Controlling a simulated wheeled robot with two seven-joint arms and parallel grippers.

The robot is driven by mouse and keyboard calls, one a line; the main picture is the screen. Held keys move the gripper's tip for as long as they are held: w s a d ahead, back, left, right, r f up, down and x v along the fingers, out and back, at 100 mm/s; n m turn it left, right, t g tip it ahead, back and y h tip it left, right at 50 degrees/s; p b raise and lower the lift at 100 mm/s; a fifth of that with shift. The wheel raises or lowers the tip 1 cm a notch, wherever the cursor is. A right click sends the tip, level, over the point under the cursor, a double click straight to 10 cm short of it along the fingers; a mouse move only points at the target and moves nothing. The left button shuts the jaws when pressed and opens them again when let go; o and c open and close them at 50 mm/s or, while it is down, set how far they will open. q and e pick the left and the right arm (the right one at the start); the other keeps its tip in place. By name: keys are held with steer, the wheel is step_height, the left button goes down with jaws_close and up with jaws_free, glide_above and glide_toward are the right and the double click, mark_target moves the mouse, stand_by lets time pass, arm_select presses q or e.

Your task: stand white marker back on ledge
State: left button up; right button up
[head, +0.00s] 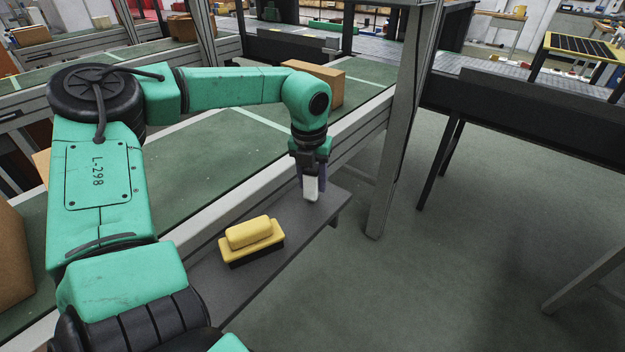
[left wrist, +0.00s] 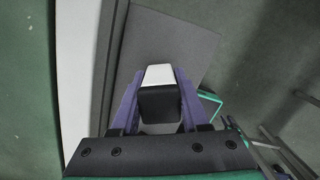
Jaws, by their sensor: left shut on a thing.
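The white marker (head: 311,189) is held upright in my left gripper (head: 313,180), close over the far end of the dark grey ledge (head: 285,262). In the left wrist view the white marker (left wrist: 158,74) sits between the two purple fingers of my left gripper (left wrist: 159,101), its black end towards the camera. The ledge also shows in the left wrist view (left wrist: 180,45), beneath the marker. I cannot tell whether the marker's lower end touches the ledge.
A yellow eraser-like block (head: 250,237) with a dark underside lies on the ledge, nearer to me than the marker. A cardboard box (head: 322,82) stands on the green-topped bench (head: 220,150) behind. A grey post (head: 394,140) rises to the right of the ledge's end.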

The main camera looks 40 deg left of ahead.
arm_select(q)
steer(key=shift+f, duration=0.15)
steer(key=o, duration=1.1)
steer(key=shift+c, duration=0.2)
steer(key=shift+r, duration=0.5)
steer(key=r, duration=0.3)
steer(key=s+r, duration=0.1)
steer(key=r, duration=0.7)
steer(key=shift+s+d+r, duration=0.2)
steer(key=shift+d, duration=0.1)
